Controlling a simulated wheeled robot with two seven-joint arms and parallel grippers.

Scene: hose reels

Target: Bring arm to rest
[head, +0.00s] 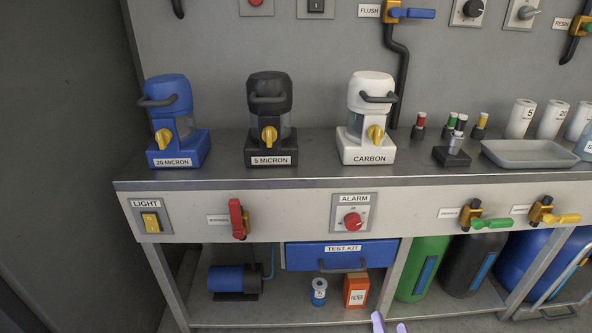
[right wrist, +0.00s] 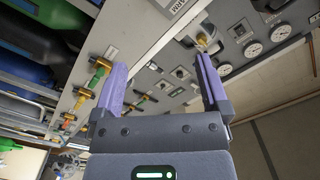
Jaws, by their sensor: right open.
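My right gripper (head: 390,327) shows only as two light purple fingertips at the bottom edge of the head view, low in front of the bench. In the right wrist view its two purple fingers (right wrist: 163,85) stand wide apart with nothing between them. Beyond them in that view are the bench front and the wall panel with gauges (right wrist: 253,50). My left gripper is in neither view.
The bench (head: 290,175) carries blue (head: 172,100), black (head: 268,100) and white (head: 369,95) filter housings and a grey tray (head: 530,153). Handles and knobs stick out of its front. Below are a test kit drawer (head: 343,253), a pump (head: 232,280) and tanks (head: 423,268).

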